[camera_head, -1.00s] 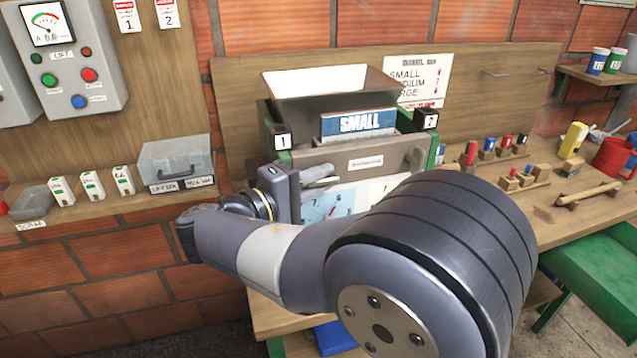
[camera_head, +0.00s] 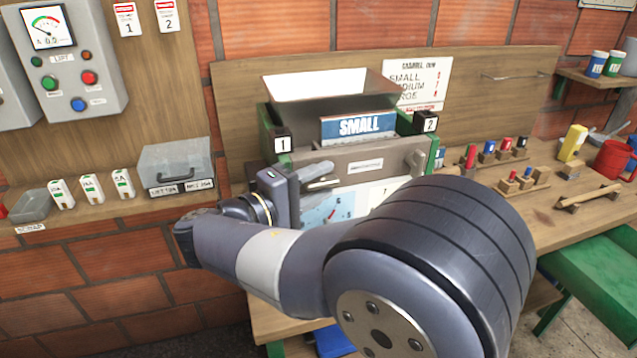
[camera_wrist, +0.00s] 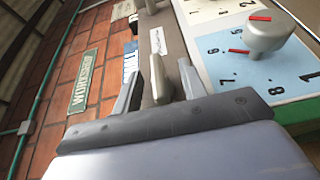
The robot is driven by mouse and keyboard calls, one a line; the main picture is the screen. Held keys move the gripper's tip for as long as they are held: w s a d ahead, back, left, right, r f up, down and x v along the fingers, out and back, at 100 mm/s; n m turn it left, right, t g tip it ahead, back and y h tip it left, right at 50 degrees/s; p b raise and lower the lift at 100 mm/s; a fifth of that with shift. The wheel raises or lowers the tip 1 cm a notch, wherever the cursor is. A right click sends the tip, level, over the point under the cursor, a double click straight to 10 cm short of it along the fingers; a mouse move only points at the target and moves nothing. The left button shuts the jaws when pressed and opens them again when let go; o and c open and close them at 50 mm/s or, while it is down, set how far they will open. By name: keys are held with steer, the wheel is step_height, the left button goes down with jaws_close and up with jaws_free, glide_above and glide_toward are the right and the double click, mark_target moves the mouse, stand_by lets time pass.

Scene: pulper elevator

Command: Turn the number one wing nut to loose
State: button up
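The pulper (camera_head: 345,150) stands on the bench with a "1" tag (camera_head: 282,143) at its left and a "2" tag (camera_head: 430,124) at its right. My gripper (camera_wrist: 158,88) is at the left end of its grey front bar. In the wrist view its two fingers are apart, one on each side of the upright grey number one wing nut (camera_wrist: 159,79). Gaps show beside the nut, and I cannot tell whether either finger touches it. The number two wing nut (camera_head: 416,162) is at the right end of the bar. My arm covers part of the front.
A knob (camera_wrist: 264,34) with red marks sits on a blue numbered dial close to my gripper. A "SMALL" plate (camera_head: 358,125) stands above the bar. A grey box (camera_head: 176,165) is on the left shelf. Blocks with coloured pegs (camera_head: 524,182) are on the right bench.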

steer(key=b+v, duration=0.1)
steer(key=v, duration=0.9)
steer(key=shift+s+a, duration=0.2)
steer(key=shift+a, duration=0.1)
steer(key=p+x, duration=0.1)
steer(key=x, duration=1)
steer(key=shift+s, duration=0.1)
